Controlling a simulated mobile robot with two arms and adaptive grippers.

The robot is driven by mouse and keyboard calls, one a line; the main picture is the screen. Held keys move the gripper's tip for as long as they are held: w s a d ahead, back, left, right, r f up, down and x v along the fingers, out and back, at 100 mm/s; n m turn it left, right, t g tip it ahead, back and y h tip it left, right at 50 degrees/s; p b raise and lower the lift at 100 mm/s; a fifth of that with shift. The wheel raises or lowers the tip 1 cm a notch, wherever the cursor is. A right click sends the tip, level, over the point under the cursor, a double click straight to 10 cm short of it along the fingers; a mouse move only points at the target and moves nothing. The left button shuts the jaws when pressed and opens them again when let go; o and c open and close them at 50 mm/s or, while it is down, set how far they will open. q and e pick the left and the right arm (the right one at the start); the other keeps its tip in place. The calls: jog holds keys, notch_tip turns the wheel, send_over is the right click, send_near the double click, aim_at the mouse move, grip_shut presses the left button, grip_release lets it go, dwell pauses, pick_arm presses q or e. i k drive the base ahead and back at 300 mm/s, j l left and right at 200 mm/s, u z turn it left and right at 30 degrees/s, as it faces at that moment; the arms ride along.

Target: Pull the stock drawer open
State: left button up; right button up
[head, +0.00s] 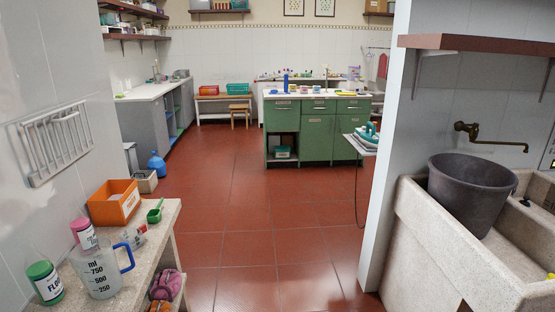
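A green cabinet (318,134) with a pale top stands across the room, right of centre. It has a row of drawers under its top: a left drawer (283,106), a middle drawer (318,106) and a right drawer (353,106). All of them look shut. I cannot read any label that says which one is the stock drawer. Neither of my grippers is in view.
Red tiled floor (260,205) is clear between me and the cabinet. A stone bench (150,250) with an orange box (114,202) and a jug (101,272) is near left. A wall end and stone sink (450,255) with a dark bucket (470,195) bound the right. An ironing board (360,144) juts out beside the cabinet.

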aim_at(320, 106)
jog(key=i+z, duration=0.25)
jog(key=i, duration=3.4)
jog(key=i+j, duration=0.1)
jog(key=i, duration=1.35)
jog(key=i+z, duration=0.1)
jog(key=i, duration=1.35)
jog(key=i+j+z, duration=0.15)
jog(key=i, duration=0.35)
